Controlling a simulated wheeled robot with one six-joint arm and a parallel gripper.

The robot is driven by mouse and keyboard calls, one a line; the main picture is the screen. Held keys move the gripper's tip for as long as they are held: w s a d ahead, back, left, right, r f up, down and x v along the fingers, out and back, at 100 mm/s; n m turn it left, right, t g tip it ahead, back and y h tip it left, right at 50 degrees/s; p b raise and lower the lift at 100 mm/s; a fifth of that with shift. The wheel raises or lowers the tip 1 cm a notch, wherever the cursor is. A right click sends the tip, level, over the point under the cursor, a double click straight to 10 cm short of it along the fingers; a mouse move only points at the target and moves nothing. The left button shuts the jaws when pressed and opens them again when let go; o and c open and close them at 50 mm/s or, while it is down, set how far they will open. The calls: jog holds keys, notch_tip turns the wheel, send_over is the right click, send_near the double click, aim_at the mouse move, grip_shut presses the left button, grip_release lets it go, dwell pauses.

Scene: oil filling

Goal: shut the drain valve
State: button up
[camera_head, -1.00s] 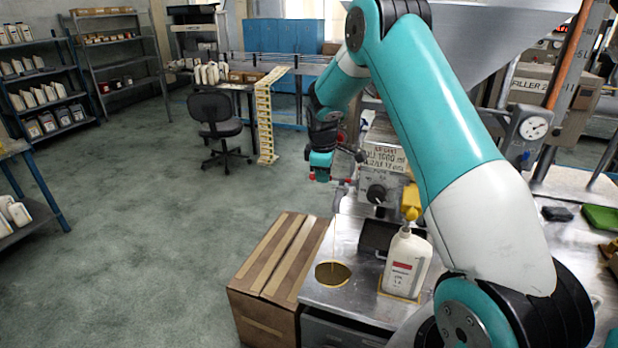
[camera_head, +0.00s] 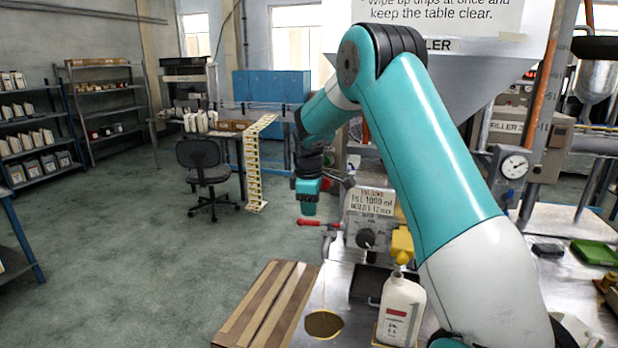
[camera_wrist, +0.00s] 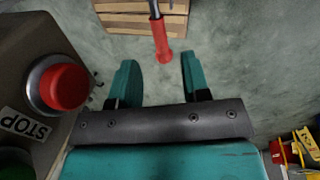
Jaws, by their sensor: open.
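The valve lever, a grey rod with a red grip (camera_head: 318,223), sticks out to the left of the filler's front in the head view. In the wrist view its red grip (camera_wrist: 162,42) points toward my gripper. My gripper (camera_wrist: 159,60) is open, with its two teal fingers apart and the end of the red grip showing between them. I cannot tell how deep the grip lies between the fingers. In the head view my gripper (camera_head: 307,205) hangs just above the grip. The valve body is mostly hidden behind my arm and the filler parts.
A red STOP button (camera_wrist: 65,86) is close left of my fingers in the wrist view. A white bottle (camera_head: 401,312) stands under the yellow nozzle (camera_head: 402,243), beside a round table opening (camera_head: 324,324).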

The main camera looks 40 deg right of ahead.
notch_tip(320, 180, up, 12)
jog(key=s+a+b, duration=0.1)
jog(key=a+b, duration=0.1)
jog(key=shift+s, duration=0.25)
jog(key=shift+f, duration=0.1)
jog(key=c, duration=0.3)
jog(key=shift+s+f+b, duration=0.15)
jog(key=shift+f+b, duration=0.2)
jog(key=shift+b, duration=0.5)
jog(key=c, duration=0.4)
jog(key=s+f+t+b, duration=0.1)
jog(key=f+b, duration=0.1)
jog(key=b, duration=0.2)
jog(key=s+f+t+b, duration=0.1)
jog(key=s+f+b, duration=0.1)
jog(key=b, duration=0.2)
jog(key=shift+a+m+b, duration=0.15)
jog(key=shift+m+b, duration=0.15)
jog(key=shift+b, duration=0.1)
grip_shut()
jog(key=s+a+f+t+b, duration=0.2)
jog(key=s+f+t+b, duration=0.15)
jog(key=b, duration=0.45)
jog(key=d+p+x, duration=0.1)
jog(key=p+x, duration=0.1)
jog(key=x, duration=0.9)
jog(key=shift+w+d+m, duration=0.3)
jog(key=shift+w+d, duration=0.1)
jog(key=shift+d, duration=0.05)
